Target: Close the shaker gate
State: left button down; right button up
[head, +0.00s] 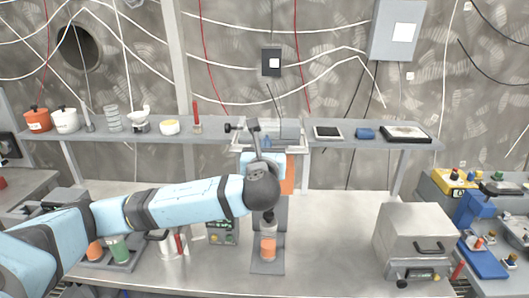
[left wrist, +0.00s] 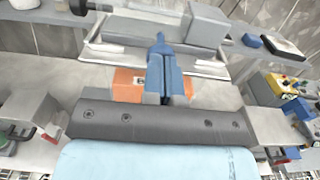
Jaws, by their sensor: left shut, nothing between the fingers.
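A device that looks like the shaker stands at the middle of the bench, with a pale tray-like top (head: 287,133) and an orange panel (head: 288,175). In the left wrist view its pale tray (left wrist: 120,50) and orange panel (left wrist: 126,84) lie just beyond my fingers. A grey block (left wrist: 208,25) and a bar with a dark knob (left wrist: 78,6) sit at the tray; I cannot tell which part is the gate. My left gripper (head: 267,143) is shut and empty, its blue fingers (left wrist: 160,45) over the tray's near edge. Contact is unclear. My right gripper is not in view.
A shelf (head: 220,131) behind holds pots, a bowl (head: 169,127) and a tablet (head: 328,132). A grey box (head: 415,238) with a handle stands on the bench at right. An orange-banded bottle (head: 268,247) stands below my left arm. The bench between bottle and box is clear.

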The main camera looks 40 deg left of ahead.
aim_at(269, 131)
pick_arm(q)
jog(key=p+x, duration=0.1)
jog(key=x, duration=0.1)
jog(key=shift+w+a+r, duration=0.1)
jog(key=shift+w+a, duration=0.05)
jog(key=shift+w, duration=0.25)
dwell(0.4)
